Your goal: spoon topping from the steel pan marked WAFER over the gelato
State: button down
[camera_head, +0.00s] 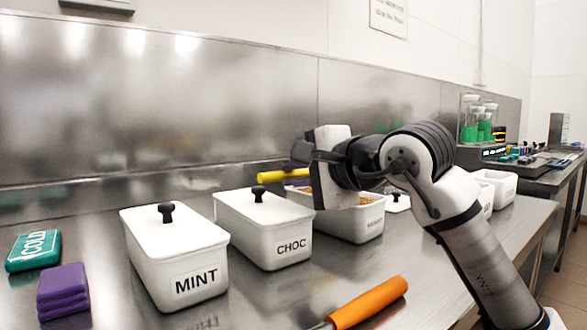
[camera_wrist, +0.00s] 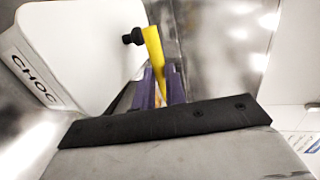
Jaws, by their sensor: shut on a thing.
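My gripper (camera_wrist: 161,88) has its purple fingers shut on a yellow-handled tool (camera_wrist: 153,48). In the head view the yellow handle (camera_head: 285,175) sticks out to the left of my wrist, above and behind the tub marked CHOC. The tool's working end is hidden, so I cannot tell what it carries. I cannot make out a steel pan marked WAFER in either view.
Lidded white tubs marked MINT (camera_head: 175,262) and CHOC (camera_head: 263,231) stand to the left. An orange handle (camera_head: 368,302) lies at the front. A teal COLD pack (camera_head: 34,251) and purple cloths (camera_head: 63,289) lie at far left. More white tubs (camera_head: 497,186) stand right, partly behind my arm.

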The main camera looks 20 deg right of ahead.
jog(key=shift+w+a+r+g+h+p, duration=0.1)
jog(key=shift+r+g+h+p, duration=0.35)
jog(key=shift+p, duration=0.85)
jog(key=shift+w+d+r+g+p, duration=0.1)
jog(key=shift+r+g+p, duration=0.2)
jog(key=shift+g+p, duration=0.75)
jog(key=shift+w+a+r+g+h+p, duration=0.1)
jog(key=shift+r+g+h+p, duration=0.2)
jog(key=shift+p, duration=1.3)
jog(key=g+p, duration=0.1)
jog(key=p, duration=0.2)
jog(key=w+r+g+h+p, duration=0.1)
jog(key=g+p, duration=0.1)
jog(key=p, duration=0.2)
jog(key=g+h+p, duration=0.1)
jog(key=g+p, duration=0.1)
jog(key=p, duration=0.2)
jog(key=shift+w+a+r+m, duration=0.25)
jog(key=shift+m, duration=0.05)
jog(key=g+p, duration=0.2)
jog(key=p, duration=0.2)
jog(key=w+g+h+p, duration=0.1)
jog(key=p, duration=0.3)
jog(key=w+g+p, duration=0.1)
jog(key=g+p, duration=0.1)
jog(key=p, duration=0.3)
jog(key=shift+a+r+g+h, duration=0.25)
jog(key=shift+a+g, duration=0.05)
jog(key=shift+r+p, duration=0.55)
jog(key=shift+r, duration=0.4)
